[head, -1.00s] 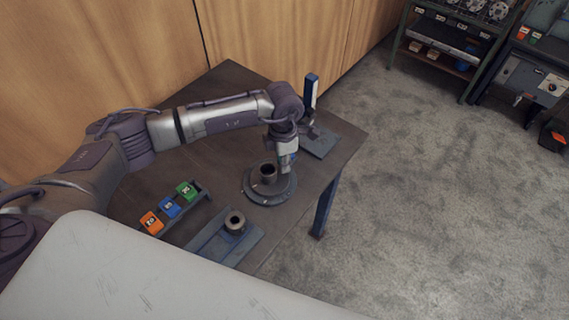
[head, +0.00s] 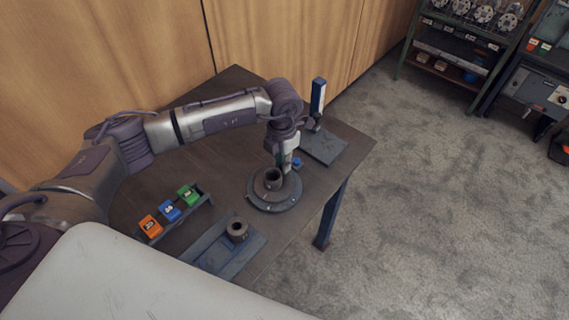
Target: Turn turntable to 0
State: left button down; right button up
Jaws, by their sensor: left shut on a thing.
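The round dark turntable (head: 274,201) is near the right side of the table, with a short upright pipe (head: 271,183) with an open top at its middle. My left gripper (head: 281,168) points down at the turntable's far side, just behind the pipe's rim. It is shut on a part of the turntable there; the fingertips and the exact part held are mostly hidden. No angle marks can be read at this size. My right gripper is not in view.
A blue upright post on a flat plate (head: 325,148) stands at the table's far right corner. A tray with a short ring (head: 237,230) and a rack with orange, blue and green blocks (head: 169,210) are at the near left. A small blue piece (head: 297,163) is beside the gripper.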

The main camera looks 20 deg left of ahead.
aim_at(261, 174)
pick_arm(q)
jog(key=shift+a+n+b, duration=0.25)
jog(key=shift+a+n, duration=0.1)
jog(key=shift+n, duration=0.5)
jog(key=shift+a+n+b, duration=0.25)
jog(key=shift+a+n, duration=0.1)
jog(key=shift+n, duration=0.5)
jog(key=shift+s+a+n+b, duration=0.15)
jog(key=shift+a+n+b, duration=0.2)
jog(key=shift+n, duration=0.75)
jog(key=shift+s+a+n+b, duration=0.15)
jog(key=shift+a+n, duration=0.3)
jog(key=shift+n, duration=0.65)
jog(key=shift+s+a+n, duration=0.3)
jog(key=shift+a+n, duration=0.05)
jog(key=shift+n, duration=0.7)
jog(key=shift+s+a+n, duration=0.25)
jog(key=shift+a+n, duration=0.05)
jog(key=shift+n, duration=0.75)
jog(key=shift+s+a+n, duration=0.15)
jog(key=shift+s+n, duration=0.15)
jog(key=shift+n, duration=0.5)
jog(key=shift+s+a+n, duration=0.15)
jog(key=shift+s+n, duration=0.1)
jog(key=shift+n, duration=0.55)
jog(key=shift+s+n, duration=0.1)
jog(key=shift+n, duration=0.2)
jog(key=c, duration=1.1)
grip_release()
jog(key=shift+r, duration=0.1)
